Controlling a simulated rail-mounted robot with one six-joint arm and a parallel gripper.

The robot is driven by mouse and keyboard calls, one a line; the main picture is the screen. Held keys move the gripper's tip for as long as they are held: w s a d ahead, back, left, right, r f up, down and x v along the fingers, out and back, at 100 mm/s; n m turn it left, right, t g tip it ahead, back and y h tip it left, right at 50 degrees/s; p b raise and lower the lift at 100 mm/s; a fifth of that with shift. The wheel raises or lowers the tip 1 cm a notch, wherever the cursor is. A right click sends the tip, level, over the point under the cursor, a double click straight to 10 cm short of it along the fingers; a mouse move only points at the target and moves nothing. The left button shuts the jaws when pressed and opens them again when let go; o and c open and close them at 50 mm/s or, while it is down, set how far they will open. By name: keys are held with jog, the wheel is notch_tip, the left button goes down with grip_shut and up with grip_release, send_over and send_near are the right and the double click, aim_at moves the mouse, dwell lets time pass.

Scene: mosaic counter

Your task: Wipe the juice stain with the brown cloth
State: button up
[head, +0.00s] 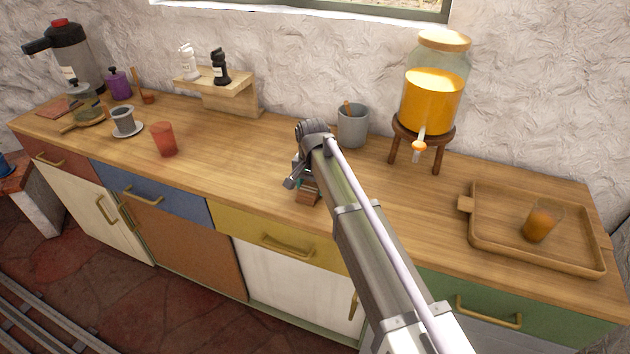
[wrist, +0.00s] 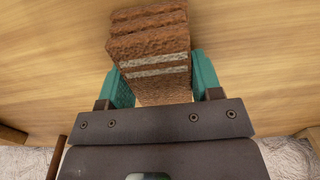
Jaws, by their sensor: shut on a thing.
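The brown cloth (wrist: 148,52) is a thick folded bundle with pale stripes. In the wrist view it sits between the two teal fingers of my gripper (wrist: 158,76), which is shut on it. In the head view only a small part of the cloth (head: 308,196) shows below my gripper (head: 305,183), over the front part of the wooden counter (head: 225,165). I cannot tell whether the cloth touches the wood. I see no juice stain in either view; my arm hides part of the counter.
A grey mug (head: 353,128) stands behind my gripper. A juice dispenser (head: 432,100) on a wooden stand is to its right. A tray (head: 482,244) holding a glass of juice (head: 541,224) is at far right. A red cup (head: 164,140) stands left. The counter between cup and gripper is clear.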

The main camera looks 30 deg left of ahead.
aim_at(304, 196)
jog(key=shift+s+d, duration=0.15)
jog(key=shift+s, duration=1.2)
jog(key=shift+s+d, duration=0.15)
jog(key=shift+s, duration=1.2)
notch_tip(304, 196, up, 6)
jog(key=p, duration=0.6)
jog(key=shift+w, duration=0.1)
notch_tip(304, 196, up, 3)
jog(key=p, duration=0.3)
jog(key=shift+r, duration=0.2)
jog(key=shift+f, duration=0.15)
